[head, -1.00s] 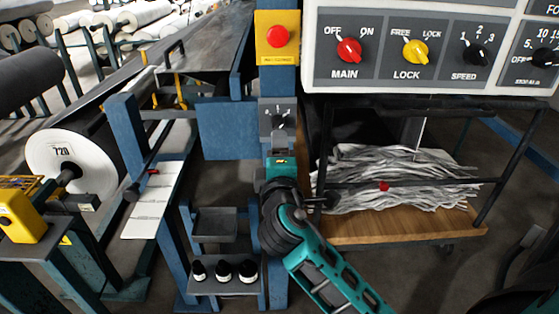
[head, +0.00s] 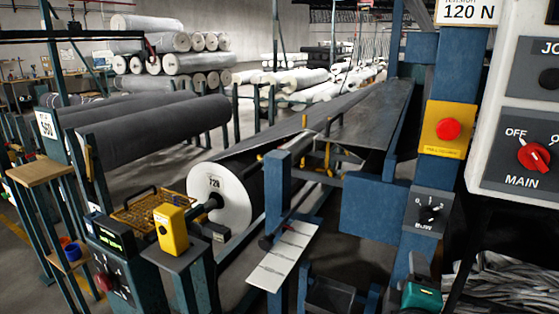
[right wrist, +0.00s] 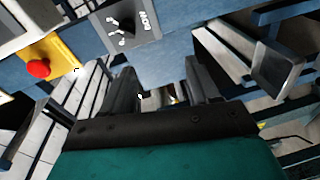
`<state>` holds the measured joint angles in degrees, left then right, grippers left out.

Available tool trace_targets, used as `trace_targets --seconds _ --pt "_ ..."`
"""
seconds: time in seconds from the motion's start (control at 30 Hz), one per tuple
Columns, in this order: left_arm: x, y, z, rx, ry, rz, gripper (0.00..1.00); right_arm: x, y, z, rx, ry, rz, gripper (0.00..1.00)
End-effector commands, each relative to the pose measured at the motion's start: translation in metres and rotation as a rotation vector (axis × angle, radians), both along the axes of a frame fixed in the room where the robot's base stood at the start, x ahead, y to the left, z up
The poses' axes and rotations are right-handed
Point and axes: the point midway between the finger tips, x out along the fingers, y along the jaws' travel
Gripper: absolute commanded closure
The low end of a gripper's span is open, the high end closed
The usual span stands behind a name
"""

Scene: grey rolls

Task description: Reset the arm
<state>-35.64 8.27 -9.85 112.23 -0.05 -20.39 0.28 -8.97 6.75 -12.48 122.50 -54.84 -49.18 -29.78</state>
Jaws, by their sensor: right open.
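My right gripper (head: 419,268) shows at the bottom right of the head view, with only its grey end and part of the teal body in frame. It is just below the grey BOW knob panel (head: 431,212) on the blue post. In the right wrist view, the two dark fingers of this gripper (right wrist: 162,82) stand apart with nothing between them. The BOW panel (right wrist: 128,28) is beyond them at the top, and whether they touch anything is unclear. The rest of my right arm is out of the head view. My left gripper is not in view.
A red button on a yellow box (head: 447,130) sits above the BOW panel; the white control cabinet (head: 488,110) is at the right. A white-ended roll marked 720 (head: 222,203) and a yellow box (head: 170,230) stand left. Grey floor shows between the frames.

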Motion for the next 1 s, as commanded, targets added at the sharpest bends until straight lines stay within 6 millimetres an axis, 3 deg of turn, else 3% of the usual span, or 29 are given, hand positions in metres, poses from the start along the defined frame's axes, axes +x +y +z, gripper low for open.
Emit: trace_targets --seconds 0.03,0.2,0.3,0.4,0.6,1.0 --pt "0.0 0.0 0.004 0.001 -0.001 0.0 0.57 -0.006 0.009 -0.026 0.091 0.042 0.048 0.4" --pt "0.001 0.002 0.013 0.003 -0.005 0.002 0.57 -0.046 0.049 -0.12 0.559 0.162 0.168 0.4" --pt "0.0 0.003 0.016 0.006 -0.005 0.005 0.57 -0.081 0.068 -0.16 0.848 0.212 0.166 0.4" --pt "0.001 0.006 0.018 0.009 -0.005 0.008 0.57 -0.112 0.08 -0.186 1.089 0.235 0.126 0.4" --pt "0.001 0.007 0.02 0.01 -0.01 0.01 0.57 -0.145 0.089 -0.208 1.347 0.237 0.046 0.4" --pt "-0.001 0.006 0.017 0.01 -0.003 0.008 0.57 -0.148 0.09 -0.209 1.377 0.234 0.037 0.4"
